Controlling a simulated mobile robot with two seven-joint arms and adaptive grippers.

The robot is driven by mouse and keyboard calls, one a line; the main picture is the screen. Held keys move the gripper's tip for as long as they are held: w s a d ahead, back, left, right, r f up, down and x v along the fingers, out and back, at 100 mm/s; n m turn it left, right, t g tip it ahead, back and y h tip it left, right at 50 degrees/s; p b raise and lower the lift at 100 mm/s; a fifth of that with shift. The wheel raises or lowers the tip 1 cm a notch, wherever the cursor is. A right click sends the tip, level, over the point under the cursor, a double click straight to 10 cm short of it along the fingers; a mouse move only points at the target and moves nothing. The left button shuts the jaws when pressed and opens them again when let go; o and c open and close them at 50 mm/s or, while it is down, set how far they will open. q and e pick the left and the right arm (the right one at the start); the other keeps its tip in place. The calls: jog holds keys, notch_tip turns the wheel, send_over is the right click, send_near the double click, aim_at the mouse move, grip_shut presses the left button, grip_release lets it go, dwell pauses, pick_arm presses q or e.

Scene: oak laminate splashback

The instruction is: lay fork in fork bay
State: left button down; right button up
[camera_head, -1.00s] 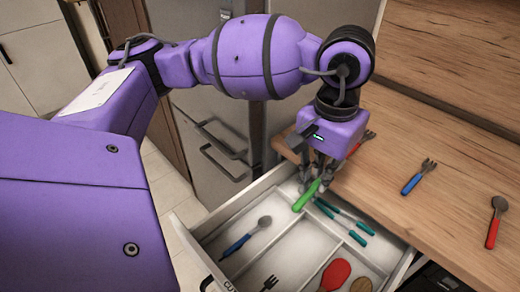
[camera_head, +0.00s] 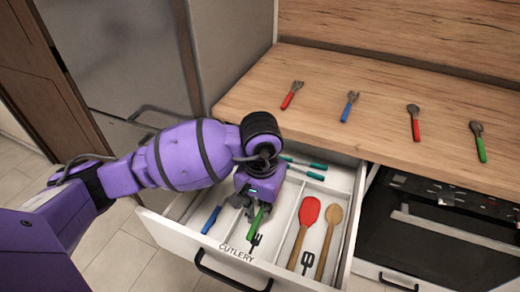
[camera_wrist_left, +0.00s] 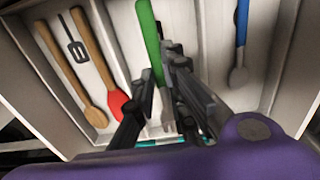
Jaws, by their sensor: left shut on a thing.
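My left gripper (camera_head: 250,207) is shut on the green-handled fork (camera_head: 256,223), inside or just above the middle bay of the open drawer. In the left wrist view the fork's green handle (camera_wrist_left: 150,35) runs away from the fingers, with its grey tines partly hidden between them. The fork bay (camera_head: 270,241) is the middle front compartment, marked by a black fork symbol near its front. I cannot tell whether the fork touches the bay floor. My right gripper is not in view.
The left bay holds a blue-handled spoon (camera_head: 211,220); the right bay holds a red-headed utensil (camera_head: 307,215) and a wooden spoon (camera_head: 332,219). Teal-handled cutlery (camera_head: 305,167) lies in the back bay. Several pieces of cutlery, including a blue fork (camera_head: 349,106), lie on the counter (camera_head: 400,85).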

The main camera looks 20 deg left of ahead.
aim_at(261, 230)
pick_arm(q)
notch_tip(261, 230, down, 8)
jog(key=shift+f, duration=0.1)
dwell(0.4)
jog(key=shift+f, duration=0.2)
jog(key=c, duration=1.8)
grip_release()
jog(key=shift+o, duration=0.2)
notch_tip(261, 230, up, 12)
jog(key=shift+f, duration=0.15)
jog(key=shift+d+r, duration=0.1)
jog(key=shift+r, duration=0.4)
